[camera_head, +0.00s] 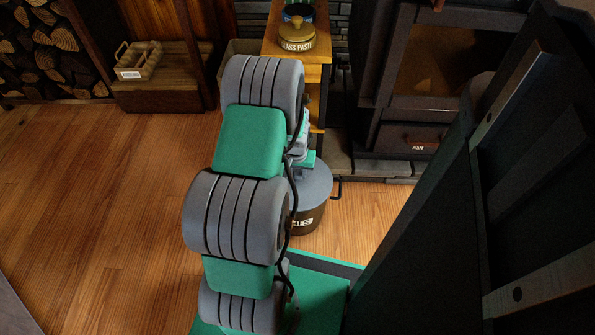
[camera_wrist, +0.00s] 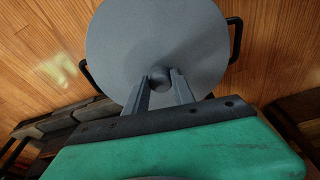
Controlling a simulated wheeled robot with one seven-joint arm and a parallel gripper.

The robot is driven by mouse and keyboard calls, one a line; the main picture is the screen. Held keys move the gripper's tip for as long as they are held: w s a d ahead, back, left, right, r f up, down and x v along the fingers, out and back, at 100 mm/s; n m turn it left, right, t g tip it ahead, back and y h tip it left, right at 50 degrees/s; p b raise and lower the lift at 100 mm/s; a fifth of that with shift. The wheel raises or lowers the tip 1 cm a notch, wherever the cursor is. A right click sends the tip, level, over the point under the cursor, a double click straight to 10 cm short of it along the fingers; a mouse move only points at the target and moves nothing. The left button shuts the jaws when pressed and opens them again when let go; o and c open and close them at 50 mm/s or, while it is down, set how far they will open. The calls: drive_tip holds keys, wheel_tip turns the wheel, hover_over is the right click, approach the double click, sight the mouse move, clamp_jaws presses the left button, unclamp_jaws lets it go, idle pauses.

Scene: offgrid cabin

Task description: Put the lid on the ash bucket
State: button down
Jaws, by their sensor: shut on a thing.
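The ash bucket (camera_head: 318,213) is dark with a pale label and stands on the wooden floor beside the hearth. The grey round lid (camera_head: 319,183) covers its top in the head view, partly hidden by my arm. In the wrist view the lid (camera_wrist: 205,45) is a wide disc, with black bucket handles (camera_wrist: 236,40) showing beyond its edge on both sides. My gripper (camera_wrist: 160,79) is shut on the lid's round central knob. The lid looks level and roughly centred over the bucket. I cannot tell whether it touches the rim all round.
A wooden stand (camera_head: 318,52) holding a tin marked glass paste (camera_head: 297,38) is behind the bucket. The dark stove (camera_head: 425,90) and its stone hearth (camera_head: 385,167) are to the right. A wooden crate (camera_head: 138,60) sits at the back left. The floor at left is clear.

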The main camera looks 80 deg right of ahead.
sight(297, 183)
drive_tip(key=shift+f, duration=0.1)
drive_tip(key=c, duration=1)
unclamp_jaws()
drive_tip(key=shift+o, duration=0.6)
drive_tip(key=o, duration=0.5)
drive_tip(key=shift+c, duration=0.2)
wheel_tip(297, 183, up, 7)
drive_tip(key=a+p, duration=0.1)
drive_tip(key=p, duration=0.5)
drive_tip(key=shift+a, duration=0.2)
